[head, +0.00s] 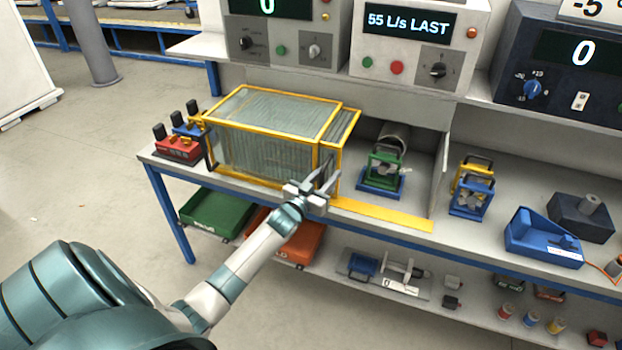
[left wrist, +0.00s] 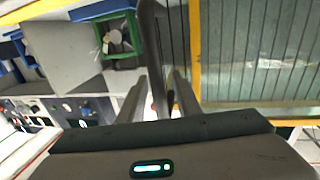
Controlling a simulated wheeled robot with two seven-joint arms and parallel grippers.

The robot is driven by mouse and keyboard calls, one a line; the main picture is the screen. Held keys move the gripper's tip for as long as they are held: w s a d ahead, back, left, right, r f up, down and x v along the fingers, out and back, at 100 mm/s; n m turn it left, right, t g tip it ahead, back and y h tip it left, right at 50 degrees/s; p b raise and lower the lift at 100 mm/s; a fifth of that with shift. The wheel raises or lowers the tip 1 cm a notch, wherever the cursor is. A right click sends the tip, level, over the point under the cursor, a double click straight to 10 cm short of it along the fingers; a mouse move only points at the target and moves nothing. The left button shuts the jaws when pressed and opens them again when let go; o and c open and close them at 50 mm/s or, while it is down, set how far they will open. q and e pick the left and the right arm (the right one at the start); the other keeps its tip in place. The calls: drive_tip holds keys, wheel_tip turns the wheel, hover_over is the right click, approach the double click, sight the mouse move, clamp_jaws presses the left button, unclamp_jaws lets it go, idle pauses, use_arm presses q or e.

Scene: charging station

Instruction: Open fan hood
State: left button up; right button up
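The fan hood (head: 262,150) is a clear ribbed box with a yellow frame on the bench. A narrower yellow-framed section (head: 340,135) shows at its right end. My left gripper (head: 326,181) is at the hood's front right edge, its fingers apart. In the left wrist view, the ribbed hood panel (left wrist: 262,55) and its yellow edge lie right of the fingers (left wrist: 163,90). A dark upright bar (left wrist: 152,40) runs down toward the gap between the fingers; I cannot tell whether they touch it. A green-framed fan unit (head: 385,165) stands right of the hood, also in the wrist view (left wrist: 118,40). My right gripper is out of view.
Red (head: 177,147) and blue plug-like devices stand left of the hood. A yellow strip (head: 385,215) lies along the bench front. Blue and yellow units (head: 472,188) and a blue device (head: 543,238) are farther right.

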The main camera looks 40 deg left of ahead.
use_arm(q)
drive_tip(key=shift+s+f, duration=0.15)
drive_tip(key=shift+s, duration=0.5)
drive_tip(key=s+d+b, duration=0.1)
drive_tip(key=s+b, duration=0.3)
drive_tip(key=s, duration=1.1)
drive_tip(key=shift+s+d, duration=0.15)
drive_tip(key=shift+s, duration=0.2)
